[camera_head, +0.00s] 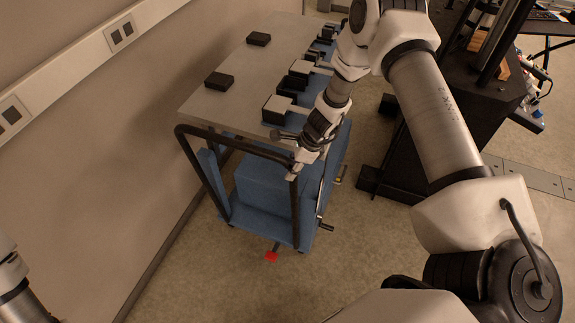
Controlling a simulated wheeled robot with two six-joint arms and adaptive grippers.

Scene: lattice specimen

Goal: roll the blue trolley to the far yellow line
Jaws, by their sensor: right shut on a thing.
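The blue trolley (275,190) stands on the floor close to the left wall. A black tubular handle (232,141) rises at its near end. My right gripper (294,168) is shut on the right upper corner of this handle. The fingertips are small here and the gripper hides part of the bar. Part of my left arm shows at the lower left edge, but its gripper is out of view. I see no yellow line in this view.
A grey top (215,104) with several black blocks (219,80) sits at the trolley's upper part. A black machine (460,110) stands on the right, with bare floor between it and the trolley. A red marker (271,257) shows at the trolley's near foot.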

